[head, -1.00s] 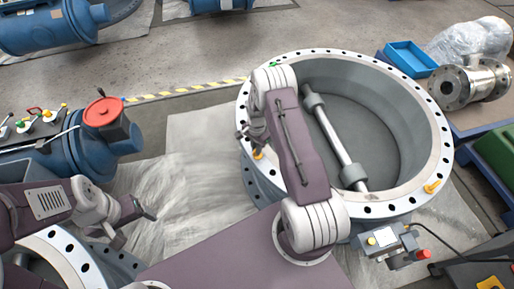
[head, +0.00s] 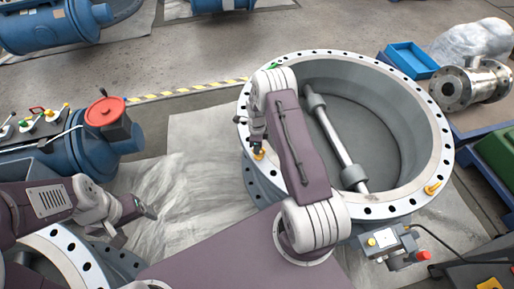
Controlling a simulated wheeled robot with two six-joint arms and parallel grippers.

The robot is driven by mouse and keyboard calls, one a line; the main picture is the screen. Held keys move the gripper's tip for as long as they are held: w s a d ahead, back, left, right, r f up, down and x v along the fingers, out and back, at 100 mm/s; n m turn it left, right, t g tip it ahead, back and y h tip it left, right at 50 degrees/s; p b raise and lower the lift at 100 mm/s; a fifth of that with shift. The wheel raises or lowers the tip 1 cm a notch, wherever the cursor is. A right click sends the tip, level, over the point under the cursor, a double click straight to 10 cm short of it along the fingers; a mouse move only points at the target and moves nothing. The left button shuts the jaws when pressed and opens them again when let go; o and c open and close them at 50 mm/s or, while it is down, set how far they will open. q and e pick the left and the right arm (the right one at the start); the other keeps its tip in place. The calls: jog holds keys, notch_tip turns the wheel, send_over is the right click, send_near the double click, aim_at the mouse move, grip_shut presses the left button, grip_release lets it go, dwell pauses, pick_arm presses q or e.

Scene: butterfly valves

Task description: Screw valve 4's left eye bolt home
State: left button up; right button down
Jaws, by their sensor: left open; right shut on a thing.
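The large grey valve (head: 432,150) lies flat with its ring flange, full of bolt holes, facing up. Its left eye bolt (head: 259,154), small and yellow-orange, stands at the flange's left edge. My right gripper (head: 258,147) points down over this eye bolt and is shut on it; the jaws hide its upper part. How deep its thread sits cannot be seen. A second yellow eye bolt (head: 432,188) stands on the flange's right side. My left gripper (head: 150,211) is open and empty, at the left, well away from the large valve.
Another flanged valve (head: 75,250) lies at the lower left, below my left arm. A blue valve with a red handwheel (head: 104,111) stands at the left. A grey actuator box (head: 384,240) juts from the large valve's front. Pale sheeting (head: 200,165) covers open floor between.

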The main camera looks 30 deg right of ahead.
jog(key=m, duration=0.5)
jog(key=shift+w+d, duration=0.15)
jog(key=shift+w, duration=0.05)
jog(key=m, duration=0.5)
jog(key=shift+d, duration=0.15)
jog(key=shift+m, duration=0.3)
jog(key=c, duration=1.5)
grip_release()
jog(key=shift+o, duration=0.2)
notch_tip(320, 180, up, 9)
jog(key=shift+r+p, duration=0.1)
jog(key=shift+p, duration=0.55)
